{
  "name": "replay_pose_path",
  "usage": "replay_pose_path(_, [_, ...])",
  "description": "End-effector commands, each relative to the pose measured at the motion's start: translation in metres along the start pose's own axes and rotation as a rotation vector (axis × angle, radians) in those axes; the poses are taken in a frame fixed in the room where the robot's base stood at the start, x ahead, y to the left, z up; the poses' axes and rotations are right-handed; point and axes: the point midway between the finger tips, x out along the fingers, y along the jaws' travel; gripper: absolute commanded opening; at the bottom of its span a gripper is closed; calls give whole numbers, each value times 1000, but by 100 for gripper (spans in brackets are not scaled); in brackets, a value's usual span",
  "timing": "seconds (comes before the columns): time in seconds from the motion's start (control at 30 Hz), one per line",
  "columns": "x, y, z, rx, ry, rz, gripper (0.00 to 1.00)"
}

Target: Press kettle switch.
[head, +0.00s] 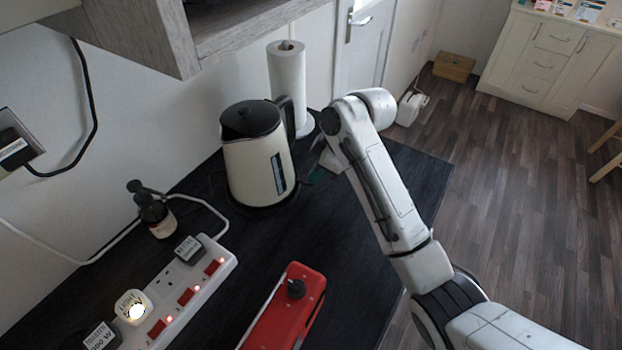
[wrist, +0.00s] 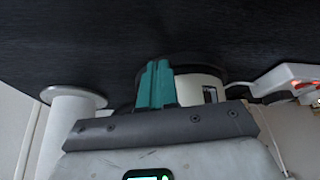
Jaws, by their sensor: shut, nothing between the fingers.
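The cream kettle (head: 258,160) with a black lid and dark handle stands upright on the black worktop. Its water window faces the front right, and its handle is at the back right. I cannot make out its switch. My gripper (head: 317,176) is just right of the kettle's lower part, low over the worktop, mostly hidden by my arm. In the wrist view my teal fingers (wrist: 155,84) are together and empty. The kettle (wrist: 200,88) shows partly behind them there; I cannot tell whether they touch it.
A paper towel roll (head: 287,85) stands behind the kettle; it also shows in the wrist view (wrist: 68,130). A dark bottle (head: 152,210), a lit power strip (head: 190,280) and a red appliance (head: 288,312) are on the worktop (head: 240,245). A cabinet (head: 150,25) hangs above.

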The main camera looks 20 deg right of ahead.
Motion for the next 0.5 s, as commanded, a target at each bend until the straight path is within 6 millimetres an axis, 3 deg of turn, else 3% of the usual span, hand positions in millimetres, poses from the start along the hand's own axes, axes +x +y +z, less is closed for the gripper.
replay_pose_path(0.07, [10,0,5,1,-1,-2,0])
replay_pose_path(0.27, [4,0,3,0,0,-1,0])
replay_pose_path(0.5, [-17,0,19,2,1,-1,0])
